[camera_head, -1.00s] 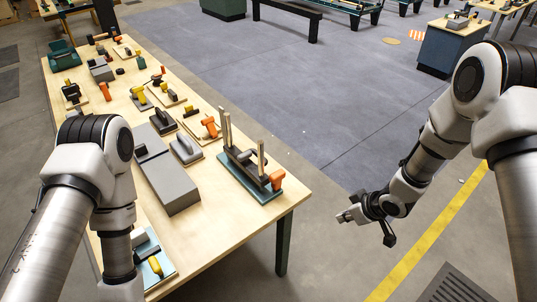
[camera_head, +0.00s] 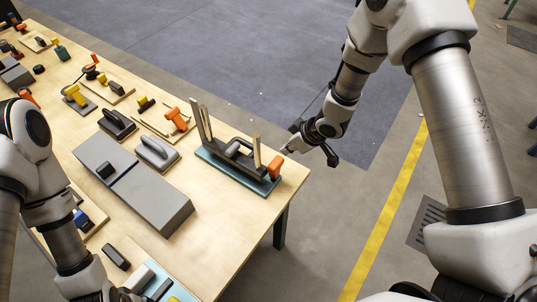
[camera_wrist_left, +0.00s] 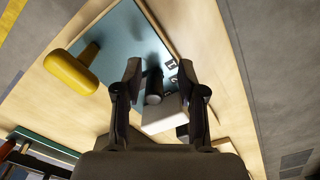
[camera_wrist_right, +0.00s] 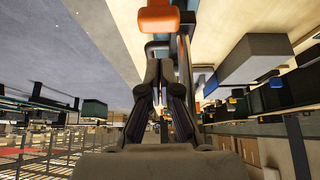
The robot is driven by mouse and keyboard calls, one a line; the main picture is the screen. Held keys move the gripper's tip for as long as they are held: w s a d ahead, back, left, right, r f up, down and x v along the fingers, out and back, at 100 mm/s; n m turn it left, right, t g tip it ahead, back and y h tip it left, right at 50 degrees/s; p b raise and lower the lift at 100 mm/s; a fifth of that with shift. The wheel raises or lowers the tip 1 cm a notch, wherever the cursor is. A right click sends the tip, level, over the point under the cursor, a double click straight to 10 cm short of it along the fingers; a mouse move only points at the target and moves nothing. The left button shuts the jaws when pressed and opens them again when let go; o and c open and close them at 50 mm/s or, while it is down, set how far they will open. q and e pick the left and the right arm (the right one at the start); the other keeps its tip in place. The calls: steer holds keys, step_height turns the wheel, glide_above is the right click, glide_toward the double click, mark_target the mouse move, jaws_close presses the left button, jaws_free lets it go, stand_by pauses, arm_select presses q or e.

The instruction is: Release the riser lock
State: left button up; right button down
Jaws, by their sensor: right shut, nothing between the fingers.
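A fixture with a teal base (camera_head: 222,173), dark rails, upright wooden posts and an orange handle (camera_head: 274,167) stands at the table's right corner. No label shows which part is the riser lock. My right gripper (camera_head: 288,151) is shut and empty, just right of the orange handle and apparently apart from it. In the right wrist view the orange handle (camera_wrist_right: 158,18) lies beyond the closed fingertips (camera_wrist_right: 160,70). My left gripper (camera_wrist_left: 160,70) is open above a blue-grey plate (camera_wrist_left: 112,38) with a black knob (camera_wrist_left: 154,84), a white block (camera_wrist_left: 165,113) and a yellow handle (camera_wrist_left: 71,70).
The wooden table (camera_head: 235,235) carries a long grey box (camera_head: 150,195), grey-handled blocks (camera_head: 157,152), another orange handle (camera_head: 177,118) and several small fixtures. Open floor (camera_head: 320,215) lies right of the table, with a yellow line (camera_head: 385,225).

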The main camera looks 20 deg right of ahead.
mark_target(275, 170)
arm_select(q)
steer(key=shift+w+a+r+p, duration=0.3)
steer(key=shift+r+p, duration=0.15)
steer(key=shift+p, duration=0.2)
steer(key=shift+s+d+r+p, duration=0.15)
steer(key=shift+d+r+p, duration=0.05)
steer(key=shift+r+p, duration=0.65)
arm_select(e)
steer(key=x, duration=0.9)
steer(key=shift+w+a+f, duration=0.15)
steer(key=shift+w+f, duration=0.05)
arm_select(q)
steer(key=shift+a, duration=0.1)
arm_select(e)
steer(key=shift+w+a+f, duration=0.2)
steer(key=shift+w+f, duration=0.05)
steer(key=shift+f, duration=0.1)
arm_select(q)
steer(key=shift+f, duration=0.1)
